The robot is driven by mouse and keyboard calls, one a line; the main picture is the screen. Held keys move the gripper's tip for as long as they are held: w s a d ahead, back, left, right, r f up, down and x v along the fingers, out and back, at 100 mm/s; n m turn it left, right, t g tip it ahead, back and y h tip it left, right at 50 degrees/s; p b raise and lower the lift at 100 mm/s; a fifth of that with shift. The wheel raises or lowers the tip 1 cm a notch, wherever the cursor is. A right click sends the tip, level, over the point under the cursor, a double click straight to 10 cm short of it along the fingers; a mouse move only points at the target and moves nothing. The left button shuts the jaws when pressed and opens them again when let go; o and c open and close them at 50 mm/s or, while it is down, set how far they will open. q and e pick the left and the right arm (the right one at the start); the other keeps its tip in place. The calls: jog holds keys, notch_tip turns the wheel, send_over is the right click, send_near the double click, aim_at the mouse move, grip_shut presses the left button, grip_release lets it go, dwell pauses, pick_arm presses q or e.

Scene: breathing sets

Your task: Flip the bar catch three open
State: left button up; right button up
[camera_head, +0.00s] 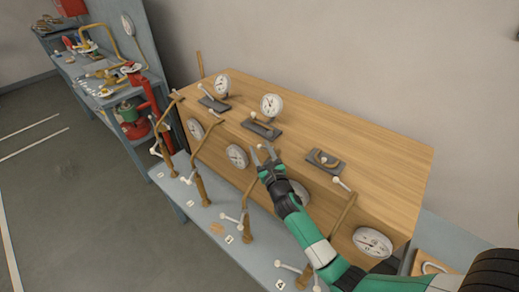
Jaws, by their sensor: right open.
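A wooden box (310,120) carries dark catch plates on its top: a left one (213,103), a middle one (261,127) and a right one (326,161). Pale-knobbed levers stand by them. Bent brown bars run down the front, one at the left (163,120), one near the middle (246,215) and one at the right (335,235). Labels on the shelf are too small to read, so I cannot tell which is bar catch three. My right gripper (264,153) is open and empty by the top front edge, below the middle plate. My left gripper is not in view.
Round gauges stand on the box top (271,105) and sit on its front (372,242). A blue-grey shelf (215,220) with several pale-knobbed levers runs along the front. A cluttered bench (90,70) and a red stand (143,90) are at the left.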

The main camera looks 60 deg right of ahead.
jog(key=shift+w+d, duration=0.5)
jog(key=shift+c, duration=0.2)
grip_shut()
jog(key=shift+r+p, duration=0.15)
jog(key=shift+p, duration=0.15)
jog(key=y+p, duration=0.1)
jog(key=p, duration=0.2)
jog(key=n+t+y+p, duration=0.1)
jog(key=p, duration=0.2)
jog(key=n+t+y+p, duration=0.1)
jog(key=p, duration=0.3)
jog(key=shift+s+a+r, duration=0.25)
jog(key=shift+s+a, duration=0.05)
jog(key=shift+s, duration=0.05)
jog(key=shift+a+f+n, duration=0.1)
jog(key=shift+f+n, duration=0.05)
jog(key=shift+n, duration=0.25)
jog(key=shift+f+t+y, duration=0.2)
jog(key=shift+t+y, duration=0.1)
